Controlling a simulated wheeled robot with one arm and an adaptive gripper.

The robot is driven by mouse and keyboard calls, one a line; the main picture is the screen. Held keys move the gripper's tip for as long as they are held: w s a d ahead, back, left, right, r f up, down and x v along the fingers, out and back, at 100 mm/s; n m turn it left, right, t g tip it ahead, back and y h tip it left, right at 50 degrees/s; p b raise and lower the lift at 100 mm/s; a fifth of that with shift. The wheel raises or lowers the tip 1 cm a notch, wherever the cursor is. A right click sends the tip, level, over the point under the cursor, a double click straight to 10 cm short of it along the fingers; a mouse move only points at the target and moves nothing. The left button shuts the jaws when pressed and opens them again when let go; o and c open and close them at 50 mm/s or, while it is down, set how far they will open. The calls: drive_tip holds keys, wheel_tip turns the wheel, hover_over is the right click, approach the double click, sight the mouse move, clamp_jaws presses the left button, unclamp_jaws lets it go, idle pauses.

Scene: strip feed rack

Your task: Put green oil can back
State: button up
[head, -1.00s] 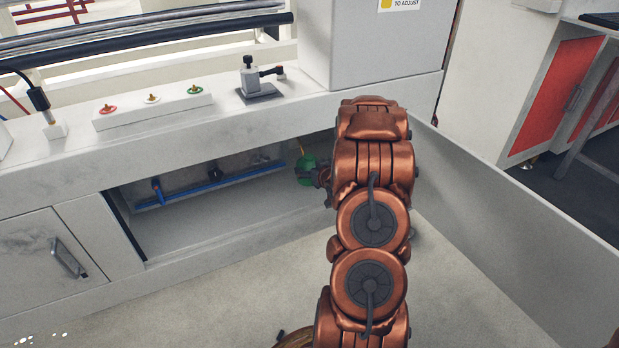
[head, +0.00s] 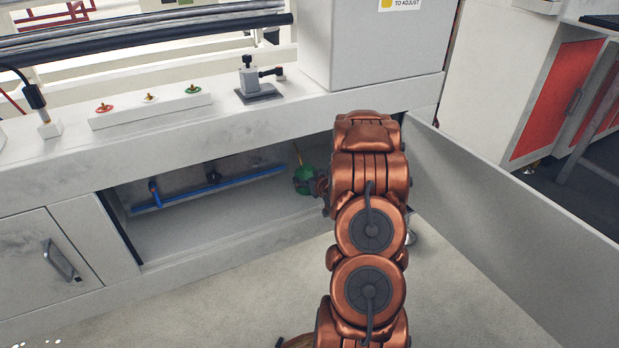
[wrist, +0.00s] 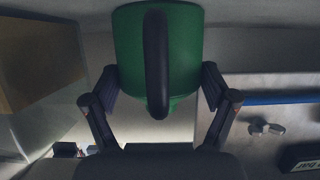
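The green oil can (head: 304,174), with a thin yellowish spout, is inside the open lower compartment (head: 200,230), at its right end. My gripper (head: 319,186) is at the can's right side, mostly hidden behind my copper arm. In the wrist view the green can (wrist: 187,45) with its black handle (wrist: 157,65) fills the space between the two fingers of my gripper (wrist: 158,82). The fingers are against its sides. The can looks upright and close to the compartment floor; I cannot tell whether it touches it.
A blue pipe (head: 210,190) runs along the compartment's back wall. An open door panel (head: 510,225) stands to the right of my arm. A closed door with a handle (head: 62,260) is at the left. The compartment floor left of the can is clear.

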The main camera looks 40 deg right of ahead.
drive_tip(key=shift+o, duration=1.2)
drive_tip(key=shift+s+r, duration=0.1)
drive_tip(key=shift+r, duration=0.1)
drive_tip(key=p+v, duration=0.4)
drive_tip(key=v, duration=0.6)
drive_tip(key=s+a+r+g, duration=0.2)
drive_tip(key=a+r+g, duration=0.1)
drive_tip(key=a, duration=0.3)
drive_tip(key=s+a+r+n+g+y, duration=0.1)
drive_tip(key=s+a+r+g, duration=0.15)
drive_tip(key=a, duration=0.45)
drive_tip(key=s+a+r+g, duration=0.2)
drive_tip(key=a+g, duration=0.2)
drive_tip(key=a, duration=0.2)
drive_tip(key=s+a+r+n+g+y, duration=0.1)
drive_tip(key=s+a+r+g, duration=0.2)
drive_tip(key=s+a, duration=0.8)
drive_tip(key=s+a+r+n+g+y, duration=0.2)
drive_tip(key=s+a+r, duration=0.3)
drive_tip(key=s+a, duration=0.6)
drive_tip(key=shift+s+a+r+g, duration=0.2)
drive_tip(key=shift+s+a+g, duration=0.1)
drive_tip(key=shift+g, duration=0.45)
